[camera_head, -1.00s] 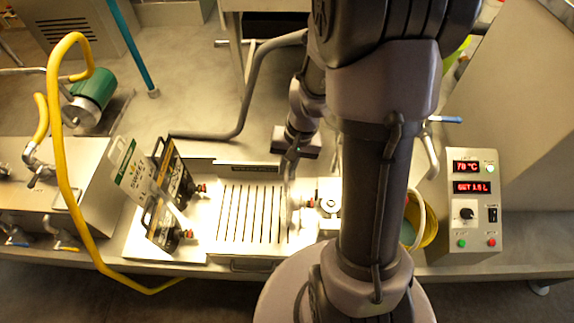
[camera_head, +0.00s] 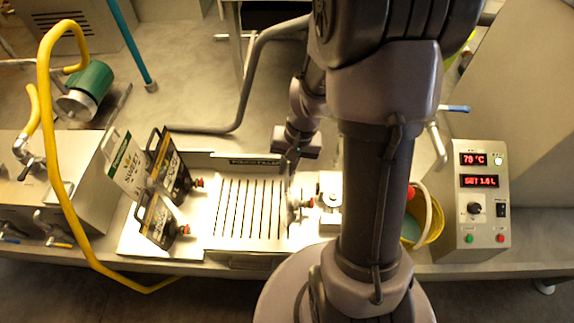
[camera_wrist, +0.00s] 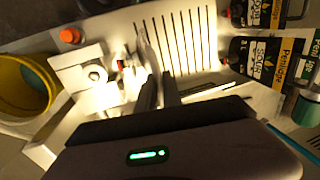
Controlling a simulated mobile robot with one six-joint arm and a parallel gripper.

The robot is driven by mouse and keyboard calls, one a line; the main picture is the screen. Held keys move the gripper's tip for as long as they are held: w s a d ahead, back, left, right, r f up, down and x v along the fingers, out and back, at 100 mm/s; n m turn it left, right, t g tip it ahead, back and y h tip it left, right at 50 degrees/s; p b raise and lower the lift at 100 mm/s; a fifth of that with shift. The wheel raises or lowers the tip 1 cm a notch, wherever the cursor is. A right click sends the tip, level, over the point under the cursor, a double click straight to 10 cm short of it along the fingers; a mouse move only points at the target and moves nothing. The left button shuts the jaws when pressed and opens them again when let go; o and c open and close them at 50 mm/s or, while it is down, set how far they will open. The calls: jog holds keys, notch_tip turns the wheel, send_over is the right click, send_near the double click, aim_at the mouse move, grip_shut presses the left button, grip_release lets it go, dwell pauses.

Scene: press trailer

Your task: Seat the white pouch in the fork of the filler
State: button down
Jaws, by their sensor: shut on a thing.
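My gripper (camera_wrist: 158,92) is shut on a thin pale pouch (camera_wrist: 150,52), seen almost edge-on in the wrist view. In the head view my gripper (camera_head: 290,165) is over the right end of the slotted tray, and the pouch is hard to make out. A red cap (camera_head: 310,202) lies between the pouch and the filler (camera_head: 330,190); it also shows in the wrist view (camera_wrist: 122,63). The filler (camera_wrist: 88,75) is a pale block with a round top, right beside the cap. The fork is not clearly visible, so I cannot tell whether the spout is in it.
A white-and-green pouch (camera_head: 127,163) and two dark pouches (camera_head: 172,170) (camera_head: 158,222) stand left of the slotted tray (camera_head: 248,208). A yellow bucket (camera_head: 430,225) and a control box (camera_head: 480,205) are at right. A yellow hose (camera_head: 55,170) arches at left.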

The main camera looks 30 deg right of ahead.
jog(key=shift+f+b, duration=0.6)
jog(key=c, duration=1.4)
grip_release()
jog(key=shift+c, duration=0.2)
notch_tip(320, 180, up, 17)
jog(key=s+d+p, duration=0.2)
jog(key=d+p, duration=0.1)
jog(key=p, duration=0.1)
jog(key=s+a+f+t+b, duration=0.1)
jog(key=s+a+f+b, duration=0.2)
jog(key=a+b, duration=0.2)
jog(key=s+a+f+n+t+b, duration=0.1)
jog(key=s+a+f+t+b, duration=0.1)
jog(key=a+b, duration=0.4)
jog(key=s+a+f+n+t+b, duration=0.1)
jog(key=s+a+f+b, duration=0.3)
jog(key=b, duration=0.5)
notch_tip(320, 180, down, 2)
jog(key=shift+s+a+f+t, duration=0.15)
jog(key=shift+a+f+t, duration=0.15)
jog(key=shift+a, duration=0.95)
